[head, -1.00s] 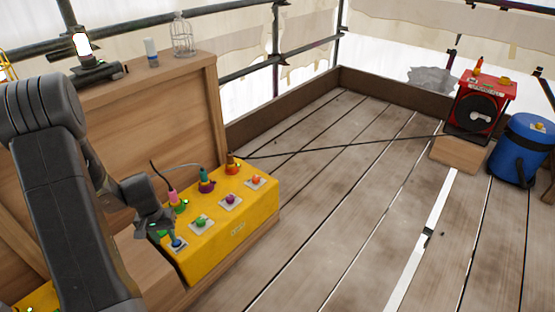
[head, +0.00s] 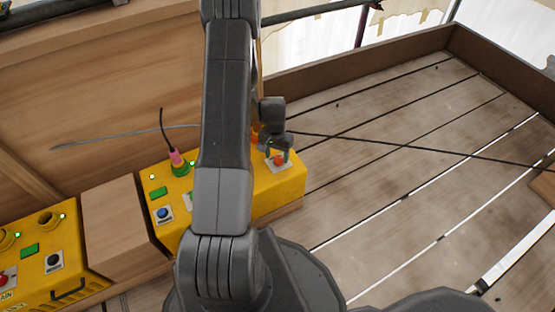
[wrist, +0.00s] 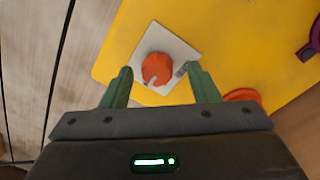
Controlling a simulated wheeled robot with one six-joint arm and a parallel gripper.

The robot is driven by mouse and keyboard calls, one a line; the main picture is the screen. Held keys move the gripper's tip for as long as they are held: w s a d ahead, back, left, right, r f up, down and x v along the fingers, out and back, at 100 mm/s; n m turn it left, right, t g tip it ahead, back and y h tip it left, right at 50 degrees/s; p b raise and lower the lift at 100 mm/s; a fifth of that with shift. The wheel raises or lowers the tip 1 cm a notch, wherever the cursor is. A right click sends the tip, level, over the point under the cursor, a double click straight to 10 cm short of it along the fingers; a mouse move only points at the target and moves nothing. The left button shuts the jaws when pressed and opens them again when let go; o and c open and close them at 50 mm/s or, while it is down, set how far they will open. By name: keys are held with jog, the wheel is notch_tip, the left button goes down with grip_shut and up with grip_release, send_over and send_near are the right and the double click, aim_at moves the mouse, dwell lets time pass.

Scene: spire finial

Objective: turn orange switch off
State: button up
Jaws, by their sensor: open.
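The orange switch (wrist: 157,67) is a round knob on a pale square plate (wrist: 178,42), set in the yellow control box (wrist: 228,50). In the head view the orange switch (head: 279,160) is near the right end of the box, just below my gripper (head: 280,148). My gripper (wrist: 158,86) is open in the wrist view, with its green fingers on either side of the knob's near part. I cannot tell whether a finger touches the knob. A light mark shows on the knob's lower edge.
A blue knob (head: 163,213) and a pink plug (head: 177,158) are on the left part of the box. Another yellow box (head: 48,262) stands at the left. A black cable (head: 400,144) runs across the plank floor. My arm hides the box's middle.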

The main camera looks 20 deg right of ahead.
jog(key=shift+w+d+f, duration=0.1)
jog(key=shift+d+f, duration=0.35)
jog(key=shift+f, duration=0.35)
jog(key=shift+c, duration=0.4)
jog(key=c, duration=0.9)
